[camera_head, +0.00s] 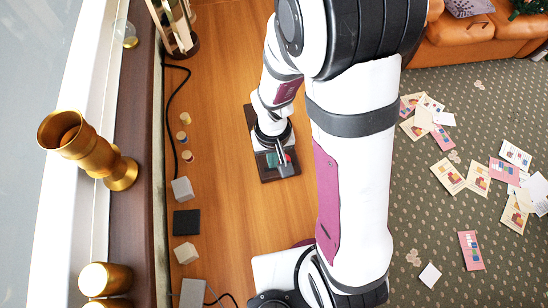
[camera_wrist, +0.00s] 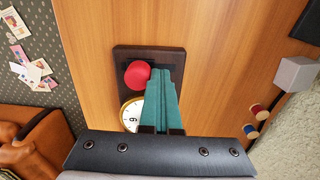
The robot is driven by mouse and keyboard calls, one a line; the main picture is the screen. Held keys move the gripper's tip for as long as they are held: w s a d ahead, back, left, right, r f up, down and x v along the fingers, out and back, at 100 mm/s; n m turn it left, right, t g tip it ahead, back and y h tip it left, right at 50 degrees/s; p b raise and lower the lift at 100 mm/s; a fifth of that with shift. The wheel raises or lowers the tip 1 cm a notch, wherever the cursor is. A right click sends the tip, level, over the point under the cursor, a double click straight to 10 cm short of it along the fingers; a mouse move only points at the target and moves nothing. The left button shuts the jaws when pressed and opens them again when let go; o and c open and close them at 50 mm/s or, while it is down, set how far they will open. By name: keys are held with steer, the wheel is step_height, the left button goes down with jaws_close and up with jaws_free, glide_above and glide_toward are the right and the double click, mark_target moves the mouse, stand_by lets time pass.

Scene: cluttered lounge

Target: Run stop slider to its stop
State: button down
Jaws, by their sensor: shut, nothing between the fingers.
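The stop slider's dark wooden board (camera_wrist: 126,55) lies on the wood floor, and it also shows in the head view (camera_head: 288,172). On it is a round red knob (camera_wrist: 137,74), which I take as the slider's handle; a sliver of it shows in the head view. A white dial with numerals (camera_wrist: 129,114) sits below the knob in the wrist view, partly hidden by my fingers. My gripper (camera_wrist: 162,74) has teal fingers, shut and empty, over the board just right of the knob in the wrist view. I cannot tell whether they touch it. The fingers hide part of the board.
Pale blocks (camera_head: 182,189) and a dark square (camera_head: 187,223) lie left of the board in the head view, with small spools (camera_head: 187,156) and a black cable (camera_head: 176,100). Cards (camera_head: 471,250) are scattered on the carpet at right. Bare floor surrounds the board.

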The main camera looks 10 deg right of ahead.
steer(key=shift+d, duration=0.15)
steer(key=shift+a, duration=0.75)
step_height(320, 180, up, 7)
stand_by(0.4)
